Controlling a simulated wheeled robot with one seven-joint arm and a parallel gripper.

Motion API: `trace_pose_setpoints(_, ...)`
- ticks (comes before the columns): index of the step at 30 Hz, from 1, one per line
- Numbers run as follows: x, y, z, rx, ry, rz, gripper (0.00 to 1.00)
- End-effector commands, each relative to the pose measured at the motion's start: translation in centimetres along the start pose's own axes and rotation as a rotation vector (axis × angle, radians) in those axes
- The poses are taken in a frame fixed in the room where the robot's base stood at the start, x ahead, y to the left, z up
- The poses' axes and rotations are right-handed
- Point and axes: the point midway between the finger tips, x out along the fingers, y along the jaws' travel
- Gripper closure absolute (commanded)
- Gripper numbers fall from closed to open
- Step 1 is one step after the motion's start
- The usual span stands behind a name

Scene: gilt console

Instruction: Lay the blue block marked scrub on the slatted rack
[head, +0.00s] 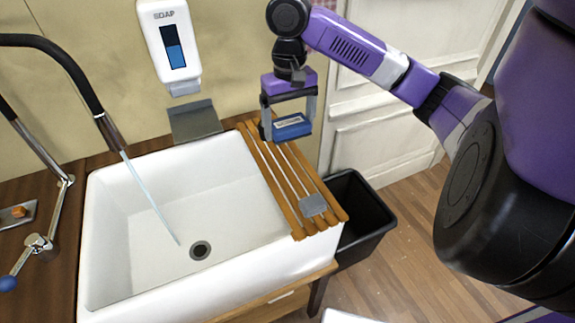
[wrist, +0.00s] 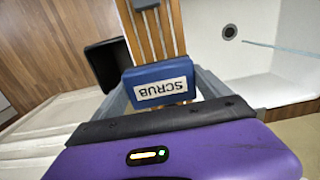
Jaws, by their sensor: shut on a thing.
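The blue block (head: 291,127) has a white label; in the wrist view the block (wrist: 160,84) reads SCRUB, upside down. My gripper (head: 289,124) is shut on the block, with one grey finger at each side; it also shows in the wrist view (wrist: 161,88). The wooden slatted rack (head: 270,163) lies across the right end of the white sink. The block is over the rack's far end; I cannot tell whether it touches the slats. The rack's slats (wrist: 156,38) run away behind the block in the wrist view.
A grey square-headed utensil (head: 312,205) lies on the rack's near end. The white sink (head: 130,200) has water running from a black tap (head: 85,90). A soap dispenser (head: 168,45) hangs on the wall over a grey plate (head: 195,121). A black bin (head: 358,215) stands right of the sink.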

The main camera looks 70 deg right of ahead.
Motion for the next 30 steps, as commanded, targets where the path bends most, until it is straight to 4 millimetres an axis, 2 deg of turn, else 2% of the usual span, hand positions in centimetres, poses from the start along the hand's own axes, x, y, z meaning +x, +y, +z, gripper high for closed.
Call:
trace_pose_setpoints(1,1.5,-0.1,0.1,0.001,-0.005,-0.004,0.46)
trace_pose_setpoints(3,3.2,-0.1,0.1,0.002,-0.005,-0.005,0.46)
trace_pose_setpoints(10,8.0,-0.1,0.0,0.001,-0.003,-0.002,0.46)
trace_pose_setpoints(17,9.8,0.0,-0.1,0.002,-0.001,0.001,0.46)
trace_pose_setpoints(24,12.9,0.0,-0.1,0.001,-0.002,0.000,0.46)
trace_pose_setpoints(30,13.4,0.0,-0.1,0.000,0.000,0.000,0.46)
